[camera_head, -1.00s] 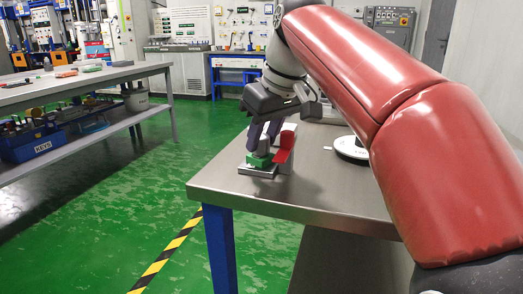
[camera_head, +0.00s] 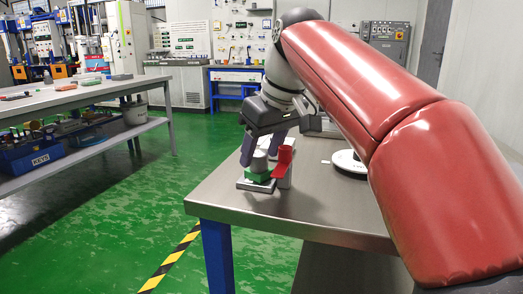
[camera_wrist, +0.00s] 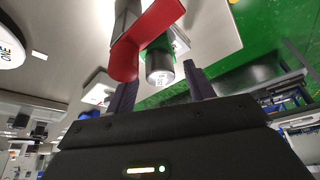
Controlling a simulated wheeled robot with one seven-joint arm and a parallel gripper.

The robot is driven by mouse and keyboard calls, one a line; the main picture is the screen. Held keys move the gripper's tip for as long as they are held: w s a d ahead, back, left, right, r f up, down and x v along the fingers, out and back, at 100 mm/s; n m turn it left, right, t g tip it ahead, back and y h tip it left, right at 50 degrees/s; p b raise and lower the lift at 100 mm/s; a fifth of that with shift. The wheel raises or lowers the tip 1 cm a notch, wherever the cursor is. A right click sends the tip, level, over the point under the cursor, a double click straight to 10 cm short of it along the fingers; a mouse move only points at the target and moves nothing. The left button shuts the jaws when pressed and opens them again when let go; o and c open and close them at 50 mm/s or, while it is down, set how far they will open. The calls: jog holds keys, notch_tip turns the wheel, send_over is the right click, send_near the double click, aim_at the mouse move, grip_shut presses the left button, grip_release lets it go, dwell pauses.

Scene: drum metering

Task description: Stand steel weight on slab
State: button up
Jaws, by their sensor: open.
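The steel weight (camera_head: 259,160), a short grey cylinder, stands upright on a green block (camera_head: 257,174). The block rests on a flat grey slab (camera_head: 256,185) near the table's left edge. The wrist view shows the weight's round end (camera_wrist: 160,72), with part of the green block (camera_wrist: 157,43) behind it. My gripper (camera_head: 262,157) is open above the stack. Its fingers are spread on either side of the weight, with visible gaps in the wrist view (camera_wrist: 160,90).
A round white-topped object (camera_head: 349,161) is further right on the steel table (camera_head: 300,212). The table's front is clear. Another bench (camera_head: 75,95) stands at left.

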jog(key=p+v, duration=0.3)
jog(key=v, duration=0.8)
jog(key=shift+r+p, duration=0.2)
jog(key=shift+p, duration=0.1)
